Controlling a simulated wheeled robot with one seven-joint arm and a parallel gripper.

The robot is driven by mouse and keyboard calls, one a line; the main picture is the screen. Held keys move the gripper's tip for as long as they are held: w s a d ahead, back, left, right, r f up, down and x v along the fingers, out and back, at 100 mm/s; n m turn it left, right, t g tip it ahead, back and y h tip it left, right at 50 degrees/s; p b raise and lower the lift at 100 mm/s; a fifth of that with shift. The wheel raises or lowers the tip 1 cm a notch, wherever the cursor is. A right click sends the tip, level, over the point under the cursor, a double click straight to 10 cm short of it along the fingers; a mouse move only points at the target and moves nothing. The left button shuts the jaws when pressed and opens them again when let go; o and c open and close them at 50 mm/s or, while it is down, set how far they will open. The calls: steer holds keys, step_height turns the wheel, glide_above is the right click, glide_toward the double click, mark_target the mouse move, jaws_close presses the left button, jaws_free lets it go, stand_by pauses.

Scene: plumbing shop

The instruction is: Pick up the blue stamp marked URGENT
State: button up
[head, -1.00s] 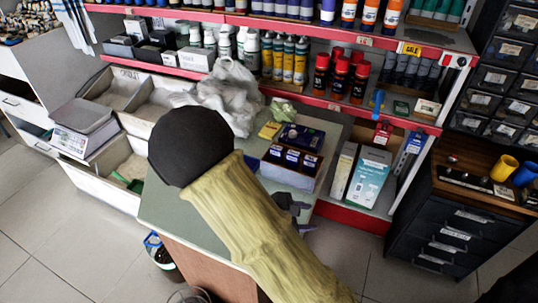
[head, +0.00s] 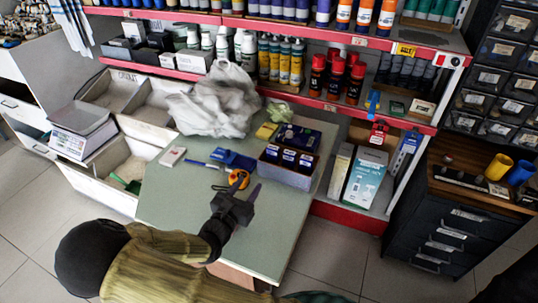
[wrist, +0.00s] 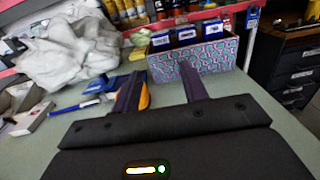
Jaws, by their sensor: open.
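A patterned box (head: 286,176) stands at the right of the green table top, with several blue stamps (head: 289,155) in a row in it. In the wrist view three blue stamps (wrist: 187,35) with white labels show above the box's patterned wall (wrist: 215,55). The labels are too small to read, so I cannot tell which says URGENT. My gripper (head: 243,187) is open and empty over the table, in front and to the left of the box. In the wrist view its two fingers (wrist: 160,69) point toward the box, apart from it.
An orange and black tape-like item (head: 238,179), a blue flat item (head: 233,159), a blue pen (head: 204,165) and a small white box (head: 172,156) lie left of the patterned box. A crumpled plastic bag (head: 218,103) is behind. The table's front right is clear.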

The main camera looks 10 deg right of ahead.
glide_toward(271, 150)
steer(key=x, duration=0.3)
steer(key=shift+w+d+f, duration=0.2)
steer(key=shift+w+f, duration=0.05)
steer(key=shift+f, duration=0.15)
steer(key=shift+w+d, duration=0.1)
steer(key=x, duration=0.5)
steer(key=shift+r+b, duration=0.2)
steer(key=shift+b, duration=0.15)
steer(key=c, duration=0.6)
steer(key=shift+r, duration=0.1)
steer(key=shift+c, duration=0.2)
